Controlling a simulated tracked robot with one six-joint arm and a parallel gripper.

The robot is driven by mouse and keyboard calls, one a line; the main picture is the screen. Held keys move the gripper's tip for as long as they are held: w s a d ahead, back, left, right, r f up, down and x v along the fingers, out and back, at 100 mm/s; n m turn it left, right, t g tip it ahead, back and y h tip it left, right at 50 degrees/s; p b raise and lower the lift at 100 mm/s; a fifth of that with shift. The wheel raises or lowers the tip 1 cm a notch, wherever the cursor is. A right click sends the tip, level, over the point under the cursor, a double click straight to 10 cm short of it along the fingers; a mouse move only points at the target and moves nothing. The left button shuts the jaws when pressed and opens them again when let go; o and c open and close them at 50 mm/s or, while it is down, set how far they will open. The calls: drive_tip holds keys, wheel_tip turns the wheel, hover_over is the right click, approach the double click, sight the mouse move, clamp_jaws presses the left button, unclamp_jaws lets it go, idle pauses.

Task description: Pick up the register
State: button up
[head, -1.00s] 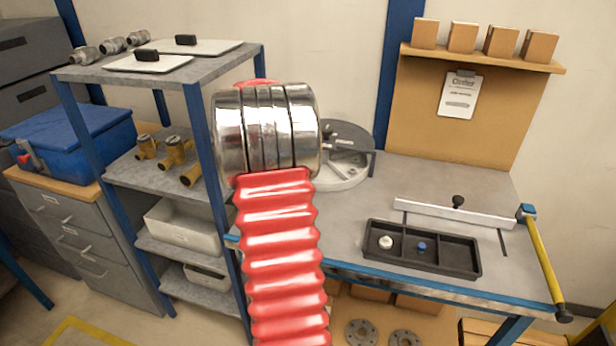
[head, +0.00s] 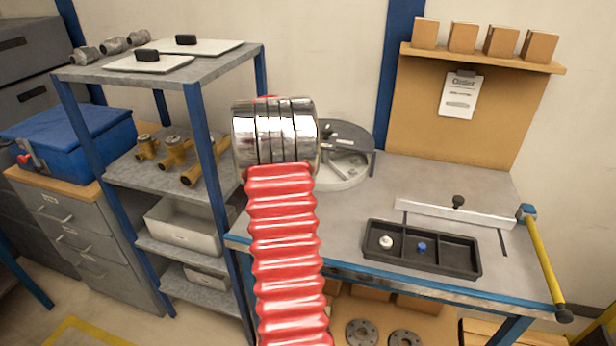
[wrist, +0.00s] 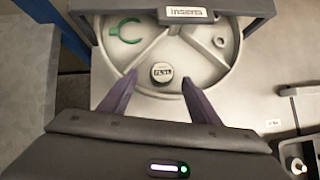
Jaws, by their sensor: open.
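In the head view the round tray (head: 345,180) stands on the bench behind my arm. My arm hides my gripper and the piece there.
A dark cover labelled "inserts" (wrist: 187,15) spans the tray's far side. A green C-shaped piece (wrist: 126,31) and a small ring (wrist: 219,41) lie in other compartments. A black three-part tray (head: 422,248) and a metal bar (head: 455,215) lie on the bench. A shelf rack (head: 195,100) stands left.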

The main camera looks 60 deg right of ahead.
drive_tip(key=shift+s+x, duration=0.15)
drive_tip(key=shift+x, duration=1.15)
drive_tip(key=shift+s+x, duration=0.15)
drive_tip(key=shift+x, duration=1.15)
drive_tip(key=shift+a+f, duration=0.1)
drive_tip(key=shift+a, duration=0.05)
drive_tip(key=shift+c, duration=0.6)
drive_tip(key=c, duration=0.9)
